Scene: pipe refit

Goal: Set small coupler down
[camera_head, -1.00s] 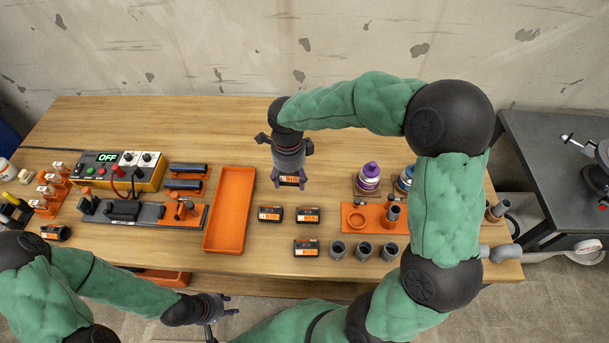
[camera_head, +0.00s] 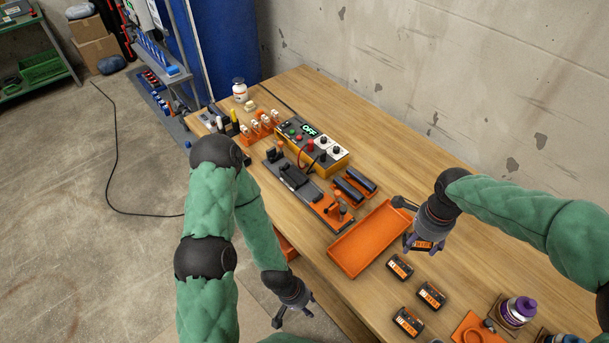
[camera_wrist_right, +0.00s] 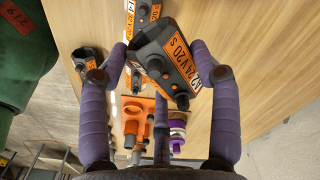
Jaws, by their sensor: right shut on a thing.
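My right gripper (camera_head: 424,240) is shut on a black block (camera_head: 423,247) with an orange label, above the table beside the right end of the orange tray (camera_head: 372,246). In the right wrist view the right gripper (camera_wrist_right: 160,66) has its purple fingers on both sides of the black block (camera_wrist_right: 152,54), whose label reads roughly "R2 24V 20 S". No grey coupler shows in this grip. Small grey cylinders (camera_wrist_right: 130,137) stand by an orange holder in the right wrist view. My left gripper (camera_head: 293,312) is open and empty, in front of the table edge.
Three similar labelled blocks (camera_head: 431,295) lie on the table right of the tray. A purple-capped bottle (camera_head: 517,311) stands at lower right. A control box reading OFF (camera_head: 311,146) and a dark fixture (camera_head: 300,183) are left of the tray. Bare wood lies behind the tray.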

